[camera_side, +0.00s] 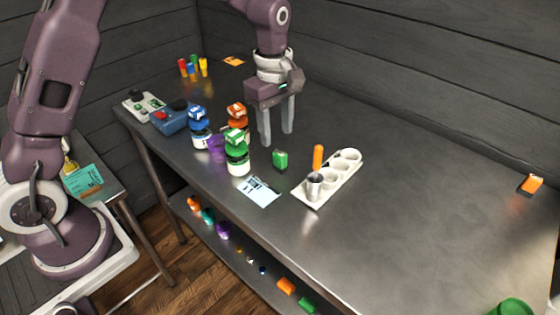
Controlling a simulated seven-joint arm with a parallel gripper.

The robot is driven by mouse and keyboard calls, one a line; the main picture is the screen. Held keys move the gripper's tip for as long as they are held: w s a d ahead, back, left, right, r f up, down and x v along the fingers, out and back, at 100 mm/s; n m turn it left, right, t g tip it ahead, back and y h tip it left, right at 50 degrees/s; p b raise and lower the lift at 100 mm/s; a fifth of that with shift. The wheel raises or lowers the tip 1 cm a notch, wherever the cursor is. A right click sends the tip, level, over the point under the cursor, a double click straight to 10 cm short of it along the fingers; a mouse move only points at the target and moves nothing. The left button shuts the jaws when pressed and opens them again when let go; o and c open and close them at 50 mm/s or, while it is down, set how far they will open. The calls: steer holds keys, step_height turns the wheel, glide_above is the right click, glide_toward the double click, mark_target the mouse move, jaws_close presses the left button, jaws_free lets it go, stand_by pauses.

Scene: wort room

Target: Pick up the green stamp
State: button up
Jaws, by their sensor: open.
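The fingers do not appear to touch the green block, though the exact gap is hard to judge.
A green-labelled bottle (237,157), a blue one (199,127) and an orange one (238,116) stand left of the gripper, with a purple item (216,147). A white holder (328,179) and a paper card (258,192) lie nearby. The table's right side is mostly clear.

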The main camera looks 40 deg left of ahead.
mark_target(280, 153)
steer(key=shift+n, duration=0.6)
steer(key=f, duration=0.3)
steer(key=w+f, duration=0.1)
steer(key=f, duration=0.5)
steer(key=shift+w+a+f, duration=0.15)
steer(key=shift+w+f, duration=0.15)
steer(key=shift+f, duration=0.1)
jaws_close()
